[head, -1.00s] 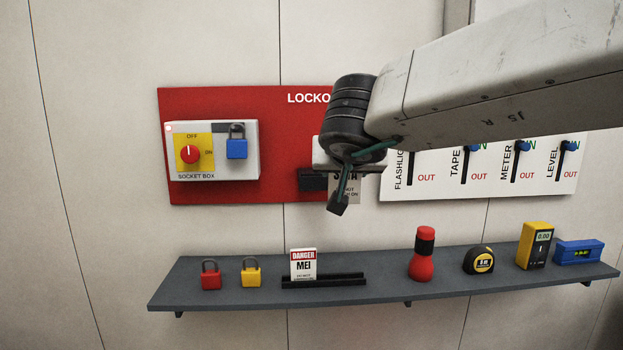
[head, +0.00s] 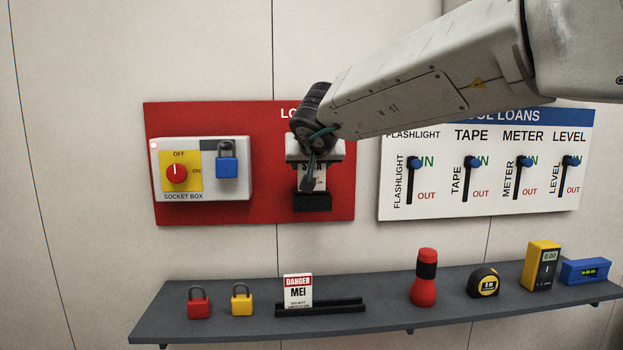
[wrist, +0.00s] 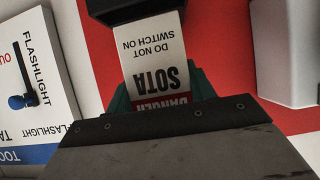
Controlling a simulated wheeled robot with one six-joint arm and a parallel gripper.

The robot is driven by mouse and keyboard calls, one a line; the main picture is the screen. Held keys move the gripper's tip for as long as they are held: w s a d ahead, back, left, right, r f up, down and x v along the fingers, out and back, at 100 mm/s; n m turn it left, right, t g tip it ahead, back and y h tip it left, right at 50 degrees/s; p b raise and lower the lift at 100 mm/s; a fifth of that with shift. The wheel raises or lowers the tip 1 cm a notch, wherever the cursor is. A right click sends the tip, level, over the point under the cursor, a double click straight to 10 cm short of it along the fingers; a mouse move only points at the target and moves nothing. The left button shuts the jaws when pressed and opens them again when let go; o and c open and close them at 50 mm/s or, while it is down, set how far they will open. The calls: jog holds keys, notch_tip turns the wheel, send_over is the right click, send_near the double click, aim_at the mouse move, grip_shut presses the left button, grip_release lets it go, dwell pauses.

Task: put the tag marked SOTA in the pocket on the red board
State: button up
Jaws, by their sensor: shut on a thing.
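The SOTA tag (head: 319,184), white with a red DANGER band, is held in my gripper (head: 313,165) in front of the red board (head: 260,185). It also shows in the wrist view (wrist: 153,62), where my gripper (wrist: 163,92) is shut on its DANGER end. The black pocket (head: 312,202) is on the lower right of the board. It shows at the top of the wrist view (wrist: 125,8). The tag's lower end meets the pocket's rim; I cannot tell how far inside it is. My gripper hides part of the tag in the head view.
A socket box (head: 235,190) with a red knob and blue padlock juts from the board's left. The tool loans panel (head: 440,207) is to the right. The shelf (head: 385,300) below carries padlocks, the MEI tag (head: 298,290) in a black rack, and several tools.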

jog(key=shift+w+f, duration=0.15)
jog(key=shift+f, duration=1.6)
jog(key=shift+f, duration=0.2)
jog(key=o, duration=1)
jog(key=shift+r, duration=0.15)
jog(key=shift+s+r, duration=0.25)
jog(key=shift+s, duration=0.05)
jog(key=v, duration=1.1)
jog(key=shift+s, duration=0.2)
jog(key=shift+d+r, duration=0.1)
